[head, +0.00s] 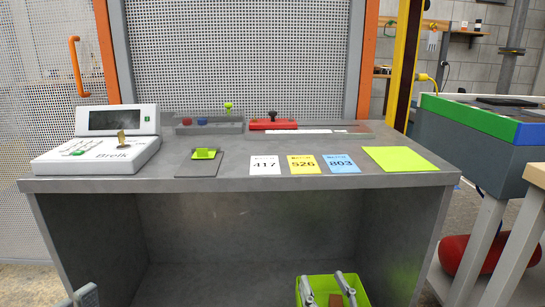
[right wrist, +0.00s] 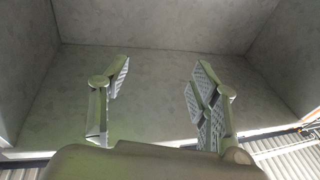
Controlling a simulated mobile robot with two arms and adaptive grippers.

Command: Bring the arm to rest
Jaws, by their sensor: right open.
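My right gripper (head: 325,286) is at the bottom of the head view, low in front of the grey table. In the right wrist view my right gripper (right wrist: 160,85) has its two fingers wide apart with nothing between them. Grey panels fill the view beyond the fingertips. A small grey part of my left gripper (head: 86,294) shows at the bottom left edge of the head view; its jaws cannot be made out.
The grey table (head: 225,182) bears a white console (head: 95,155), a red device (head: 273,123), several numbered cards and a lime sheet (head: 398,159). A grey container (head: 470,150) stands at right.

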